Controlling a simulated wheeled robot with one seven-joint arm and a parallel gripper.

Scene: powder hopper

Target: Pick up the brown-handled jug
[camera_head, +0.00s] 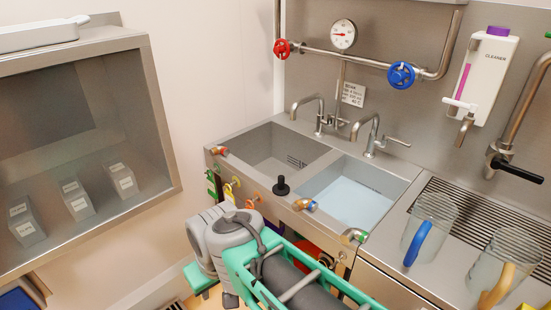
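Two clear jugs stand upright on the ribbed steel drainboard (476,202) right of the sinks. The jug at the right (517,245) has a tan, orange-brown handle (497,287) facing the front; it is the closest match to brown. Its lower part is close to the picture's bottom right. The other jug (436,207) has a blue handle and stands to its left, a little farther back. My grey and green arm crosses the bottom middle, left of both jugs. I cannot make out my gripper's fingers in this view.
A double sink (331,166) has pale liquid in its right basin. Taps, a red valve wheel (282,48), a blue valve wheel (400,75) and a cleaner dispenser (484,72) are behind. A black-handled spout (515,168) overhangs the drainboard. A glass-fronted cabinet (160,130) stands left.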

